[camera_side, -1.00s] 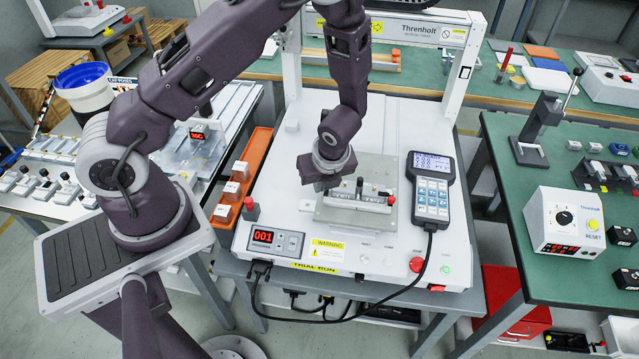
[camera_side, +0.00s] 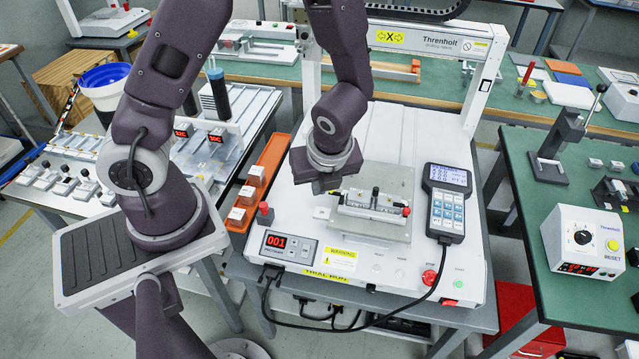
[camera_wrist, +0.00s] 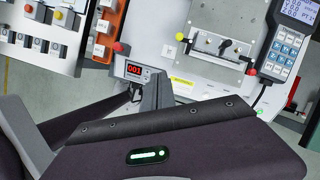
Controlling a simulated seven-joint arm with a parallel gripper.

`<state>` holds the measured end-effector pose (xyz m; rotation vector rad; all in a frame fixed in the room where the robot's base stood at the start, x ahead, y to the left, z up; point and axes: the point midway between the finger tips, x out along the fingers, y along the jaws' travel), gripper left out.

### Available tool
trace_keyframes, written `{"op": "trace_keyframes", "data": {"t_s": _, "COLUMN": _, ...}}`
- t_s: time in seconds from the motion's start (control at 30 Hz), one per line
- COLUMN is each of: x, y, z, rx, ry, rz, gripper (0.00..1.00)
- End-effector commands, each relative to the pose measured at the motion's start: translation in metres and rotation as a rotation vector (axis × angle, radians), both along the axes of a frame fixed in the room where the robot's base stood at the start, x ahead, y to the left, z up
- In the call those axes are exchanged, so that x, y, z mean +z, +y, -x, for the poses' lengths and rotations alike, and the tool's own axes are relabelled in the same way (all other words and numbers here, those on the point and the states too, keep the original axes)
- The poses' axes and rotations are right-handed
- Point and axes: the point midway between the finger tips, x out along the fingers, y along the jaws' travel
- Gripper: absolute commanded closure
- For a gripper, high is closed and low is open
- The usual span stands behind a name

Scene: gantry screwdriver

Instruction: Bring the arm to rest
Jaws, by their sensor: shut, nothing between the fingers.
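My gripper (camera_side: 322,183) is above the gantry machine (camera_side: 350,265), up and to the left of the clamp fixture (camera_side: 372,207) on its grey plate (camera_side: 398,178). In the side view it is small and dark, and I see nothing held in it. The fixture is a pale bar with a black handle and a red knob at its right end. It also shows in the wrist view (camera_wrist: 222,48), apart from the arm.
A handheld controller (camera_side: 446,203) stands right of the fixture. An orange tray (camera_side: 262,183) with several white blocks lies to the left. The gantry post (camera_side: 482,85) rises at the back right. A green bench (camera_side: 535,200) is on the right.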

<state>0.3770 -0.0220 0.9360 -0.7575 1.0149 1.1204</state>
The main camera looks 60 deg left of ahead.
Motion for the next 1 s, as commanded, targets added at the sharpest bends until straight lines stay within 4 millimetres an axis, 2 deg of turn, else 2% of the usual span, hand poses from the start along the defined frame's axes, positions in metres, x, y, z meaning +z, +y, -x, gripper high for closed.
{"op": "trace_keyframes", "data": {"t_s": 0.17, "x": 0.000, "y": 0.000, "z": 0.000, "rx": 0.001, "ry": 0.000, "rz": 0.000, "gripper": 1.00}}
{"op": "trace_keyframes", "data": {"t_s": 0.27, "x": 0.015, "y": 0.002, "z": -0.002, "rx": 0.075, "ry": -0.047, "rz": 0.014, "gripper": 1.00}}
{"op": "trace_keyframes", "data": {"t_s": 0.37, "x": 0.060, "y": 0.009, "z": 0.001, "rx": 0.329, "ry": -0.185, "rz": 0.070, "gripper": 1.00}}
{"op": "trace_keyframes", "data": {"t_s": 0.4, "x": 0.082, "y": 0.012, "z": 0.007, "rx": 0.472, "ry": -0.255, "rz": 0.110, "gripper": 1.00}}
{"op": "trace_keyframes", "data": {"t_s": 0.47, "x": 0.115, "y": 0.015, "z": 0.020, "rx": 0.697, "ry": -0.355, "rz": 0.184, "gripper": 1.00}}
{"op": "trace_keyframes", "data": {"t_s": 0.5, "x": 0.135, "y": 0.015, "z": 0.031, "rx": 0.848, "ry": -0.415, "rz": 0.242, "gripper": 1.00}}
{"op": "trace_keyframes", "data": {"t_s": 0.6, "x": 0.175, "y": 0.009, "z": 0.063, "rx": 1.201, "ry": -0.532, "rz": 0.417, "gripper": 1.00}}
{"op": "trace_keyframes", "data": {"t_s": 0.7, "x": 0.202, "y": -0.004, "z": 0.091, "rx": 1.475, "ry": -0.590, "rz": 0.595, "gripper": 1.00}}
{"op": "trace_keyframes", "data": {"t_s": 0.83, "x": 0.218, "y": -0.018, "z": 0.114, "rx": 1.671, "ry": -0.605, "rz": 0.754, "gripper": 1.00}}
{"op": "trace_keyframes", "data": {"t_s": 1.0, "x": 0.222, "y": -0.024, "z": 0.121, "rx": 1.733, "ry": -0.600, "rz": 0.807, "gripper": 1.00}}
